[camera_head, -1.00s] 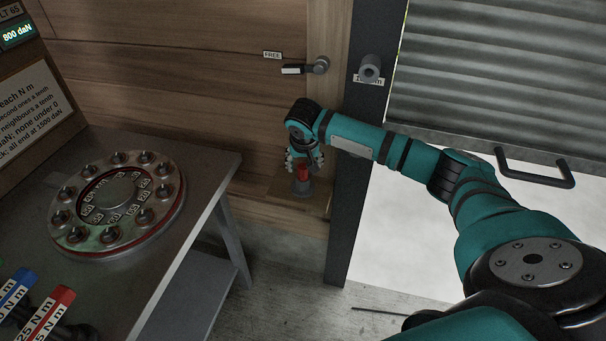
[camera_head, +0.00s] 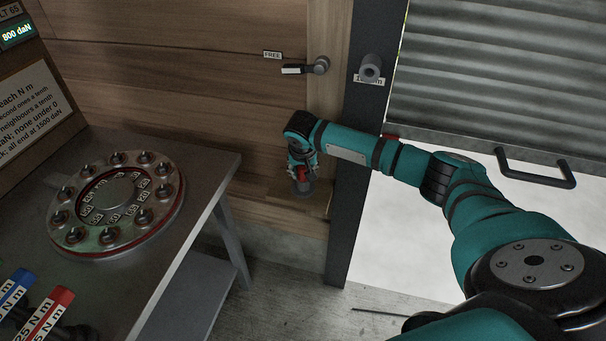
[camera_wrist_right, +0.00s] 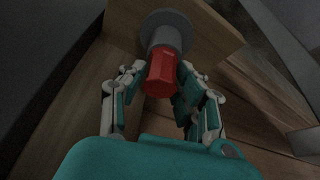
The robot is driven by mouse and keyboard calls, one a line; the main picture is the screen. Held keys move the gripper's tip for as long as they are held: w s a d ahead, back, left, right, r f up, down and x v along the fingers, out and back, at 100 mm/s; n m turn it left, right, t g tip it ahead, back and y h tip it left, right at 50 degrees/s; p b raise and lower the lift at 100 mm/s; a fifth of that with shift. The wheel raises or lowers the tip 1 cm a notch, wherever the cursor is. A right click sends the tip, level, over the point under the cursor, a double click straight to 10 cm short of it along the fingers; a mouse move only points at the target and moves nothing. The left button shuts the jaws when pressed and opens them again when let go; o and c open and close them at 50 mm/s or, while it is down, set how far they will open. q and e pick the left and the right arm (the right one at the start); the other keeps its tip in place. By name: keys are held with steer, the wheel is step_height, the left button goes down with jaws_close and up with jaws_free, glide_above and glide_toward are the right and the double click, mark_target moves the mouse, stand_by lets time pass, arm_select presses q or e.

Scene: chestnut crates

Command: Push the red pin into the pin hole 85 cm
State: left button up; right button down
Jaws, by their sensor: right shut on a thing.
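The red pin (camera_head: 302,175) is low by the wooden wall, at a grey socket (camera_head: 303,187) on a small wooden ledge. In the right wrist view the red pin (camera_wrist_right: 160,72) shows between the fingers, with the grey socket (camera_wrist_right: 164,35) just beyond it. I cannot tell how deep it sits. My right gripper (camera_head: 301,169) is shut on the red pin; its fingers (camera_wrist_right: 160,78) lie on both sides of it. A grey tube (camera_head: 370,68) sticks out of the dark post above a partly hidden label; I cannot read 85 cm on it. My left gripper is not in view.
A metal table with a round dial (camera_head: 116,205) stands at the left, with blue and red labelled handles (camera_head: 48,312) in front. A latch handle (camera_head: 305,68) with a FREE label is on the wall. A ribbed shutter (camera_head: 500,70) with a black handle (camera_head: 535,168) is at the right.

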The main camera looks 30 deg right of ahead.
steer(key=shift+r, duration=0.1)
step_height(320, 180, up, 10)
steer(key=shift+f, duration=0.1)
stand_by(0.4)
